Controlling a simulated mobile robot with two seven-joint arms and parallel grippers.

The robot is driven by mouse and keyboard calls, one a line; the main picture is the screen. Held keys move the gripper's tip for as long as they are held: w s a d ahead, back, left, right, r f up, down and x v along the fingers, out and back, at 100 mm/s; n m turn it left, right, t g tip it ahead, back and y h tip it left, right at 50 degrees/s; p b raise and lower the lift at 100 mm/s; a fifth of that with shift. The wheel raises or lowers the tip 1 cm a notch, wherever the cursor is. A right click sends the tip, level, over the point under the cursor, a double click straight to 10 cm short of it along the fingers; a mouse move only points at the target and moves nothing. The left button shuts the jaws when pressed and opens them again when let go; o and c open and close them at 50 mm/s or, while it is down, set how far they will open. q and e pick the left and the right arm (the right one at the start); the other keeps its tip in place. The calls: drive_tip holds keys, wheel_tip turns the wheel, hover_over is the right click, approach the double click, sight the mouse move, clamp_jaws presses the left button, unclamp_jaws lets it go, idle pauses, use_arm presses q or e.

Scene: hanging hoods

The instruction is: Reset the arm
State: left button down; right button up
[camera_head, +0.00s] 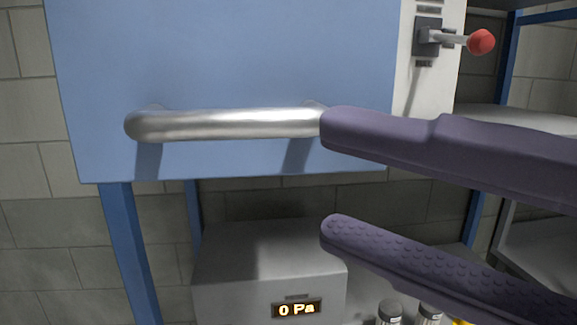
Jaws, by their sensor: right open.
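My right gripper (325,180) comes in from the right with its two purple fingers spread wide. Its upper fingertip is at the right end of the silver bar handle (220,124); I cannot tell whether they touch. The lower finger is well below the handle, in front of the grey box. Nothing shows between the fingers. The handle is fixed across the lower part of a blue panel (225,55). My left gripper does not show.
A lever with a red knob (481,42) sticks out at the upper right. A grey box (265,265) with a "0 Pa" display (297,309) stands below the panel. Small grey-capped containers (390,312) stand at the bottom. Blue posts (130,250) and grey shelves (530,121) flank the space.

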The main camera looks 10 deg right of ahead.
drive_tip(key=s+d+f+n+g+h+p, duration=0.7)
drive_tip(key=d+f+h, duration=0.5)
drive_tip(key=h, duration=0.2)
drive_tip(key=s+g+p, duration=0.1)
drive_tip(key=g+p, duration=0.1)
drive_tip(key=shift+s+f+n+p, duration=0.25)
drive_tip(key=shift+s+n+p, duration=0.05)
drive_tip(key=shift+n+p, duration=0.1)
